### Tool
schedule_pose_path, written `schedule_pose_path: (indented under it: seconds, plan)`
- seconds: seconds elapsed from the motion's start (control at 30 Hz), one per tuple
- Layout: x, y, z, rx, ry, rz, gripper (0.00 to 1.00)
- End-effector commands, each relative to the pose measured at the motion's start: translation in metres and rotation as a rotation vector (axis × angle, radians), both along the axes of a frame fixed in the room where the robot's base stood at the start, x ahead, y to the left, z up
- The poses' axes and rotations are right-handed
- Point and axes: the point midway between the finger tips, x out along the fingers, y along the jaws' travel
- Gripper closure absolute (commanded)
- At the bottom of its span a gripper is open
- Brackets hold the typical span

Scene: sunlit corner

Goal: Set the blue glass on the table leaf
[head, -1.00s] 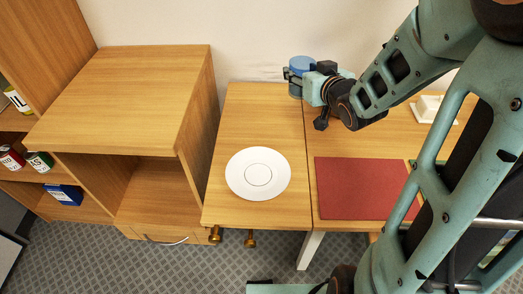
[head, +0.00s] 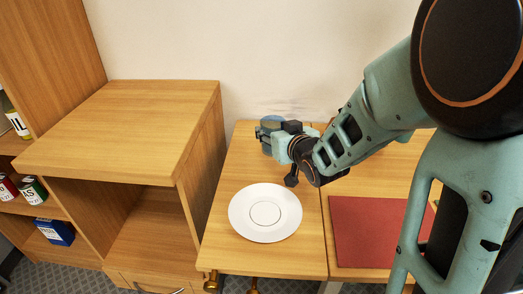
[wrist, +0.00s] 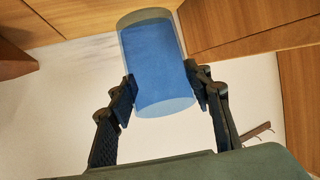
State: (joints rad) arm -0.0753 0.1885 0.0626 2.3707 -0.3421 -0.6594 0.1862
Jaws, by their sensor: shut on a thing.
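The blue glass (head: 273,121) is in my gripper (head: 270,136), over the back part of the table leaf (head: 304,252) in the head view. In the wrist view the blue glass (wrist: 157,62) is a clear-rimmed cylinder with blue inside. The two dark fingers of my gripper (wrist: 162,88) press on its sides, shut on it. The gripper hides part of the glass in the head view, and I cannot tell whether its base touches the leaf.
A white plate (head: 242,222) lies on the front half of the leaf. A red mat (head: 370,235) is on the main table to the right. A wooden cabinet (head: 125,125) stands to the left, and the wall is close behind. Bare leaf shows left of the gripper.

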Motion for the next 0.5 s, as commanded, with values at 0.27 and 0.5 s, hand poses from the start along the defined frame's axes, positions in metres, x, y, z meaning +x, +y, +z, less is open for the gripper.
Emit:
schedule_pose_path:
  seconds: [0.27, 0.5]
  plan:
    - [0.011, 0.028, -0.041, -0.001, 0.003, -0.002, 0.84]
    - [0.015, 0.040, -0.057, -0.002, 0.004, -0.001, 0.84]
